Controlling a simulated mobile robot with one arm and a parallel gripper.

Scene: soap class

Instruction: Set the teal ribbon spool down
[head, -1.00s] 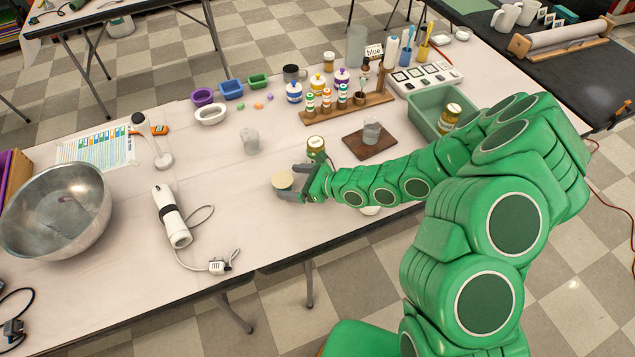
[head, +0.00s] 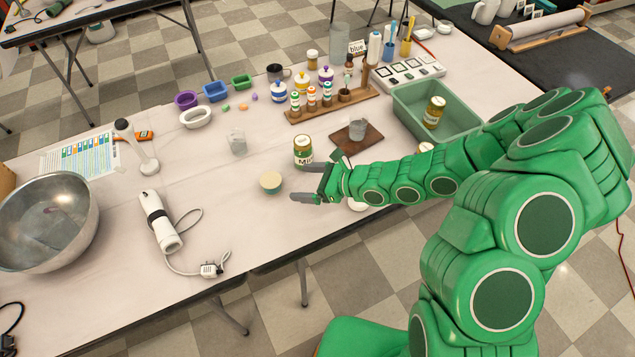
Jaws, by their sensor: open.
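The spool (head: 270,182) is a small round piece with a cream top and a thin teal-looking side. It sits flat on the pale table (head: 235,260) in the head view, just left of my gripper. My gripper (head: 301,183) is open and empty, with its dark fingers apart and pointing left toward the spool. A small gap shows between the fingertips and the spool.
A labelled jar (head: 303,151) stands close behind my gripper. A glass on a brown board (head: 357,138) is behind my forearm. A clear cup (head: 237,142) stands to the back left. A white handheld device (head: 160,222) with a cable lies left.

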